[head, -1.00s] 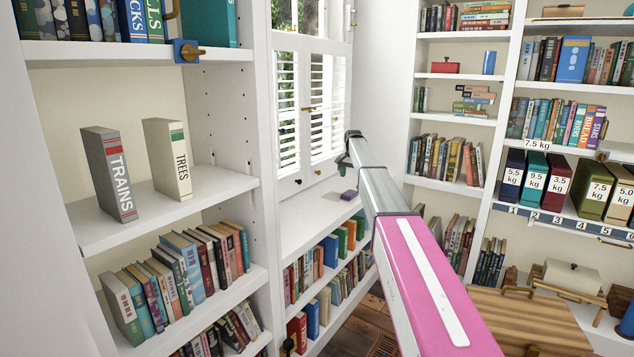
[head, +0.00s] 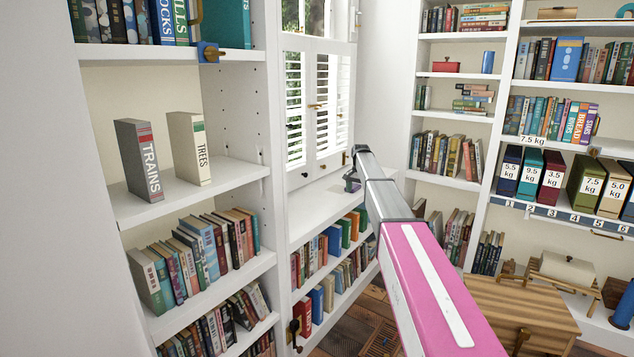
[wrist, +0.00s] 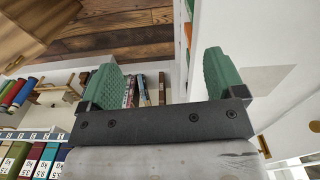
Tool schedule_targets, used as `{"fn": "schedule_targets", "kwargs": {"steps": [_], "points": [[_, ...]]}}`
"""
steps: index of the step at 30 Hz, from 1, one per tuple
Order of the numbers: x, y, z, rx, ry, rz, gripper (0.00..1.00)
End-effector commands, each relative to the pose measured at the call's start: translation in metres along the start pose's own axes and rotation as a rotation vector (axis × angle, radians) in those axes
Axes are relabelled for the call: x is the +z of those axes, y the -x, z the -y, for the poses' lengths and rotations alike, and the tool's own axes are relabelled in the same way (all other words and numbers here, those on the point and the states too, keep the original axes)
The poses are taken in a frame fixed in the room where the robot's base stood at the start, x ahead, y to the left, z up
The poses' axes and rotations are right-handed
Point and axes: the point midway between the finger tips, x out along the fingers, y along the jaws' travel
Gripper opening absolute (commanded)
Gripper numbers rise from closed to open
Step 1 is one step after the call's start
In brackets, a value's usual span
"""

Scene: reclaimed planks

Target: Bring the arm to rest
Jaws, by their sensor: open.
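My gripper (wrist: 162,80) shows in the wrist view with its two green fingers spread wide apart and nothing between them. In the head view my gripper (head: 350,182) is at the far end of my pink and grey arm, mostly hidden behind the arm's end. It is by the white window ledge (head: 310,212), below the shutters. I cannot tell whether it touches anything there.
A white bookcase stands at left, with the TRAINS book (head: 140,160) and TREES book (head: 189,149) upright on a shelf. White shutters (head: 318,100) are behind the ledge. Weight-labelled binders (head: 530,173) stand at right. A wooden cabinet (head: 520,310) is at lower right.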

Motion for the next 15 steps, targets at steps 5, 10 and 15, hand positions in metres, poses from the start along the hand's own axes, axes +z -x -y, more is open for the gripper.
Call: {"fn": "schedule_targets", "kwargs": {"steps": [5, 10, 15], "points": [[0.046, -0.037, -0.029, 0.001, 0.05, 0.001, 0.89], [0.109, -0.085, -0.068, 0.001, 0.127, 0.002, 0.89], [0.195, -0.138, -0.121, 0.0, 0.234, 0.001, 0.89]]}}
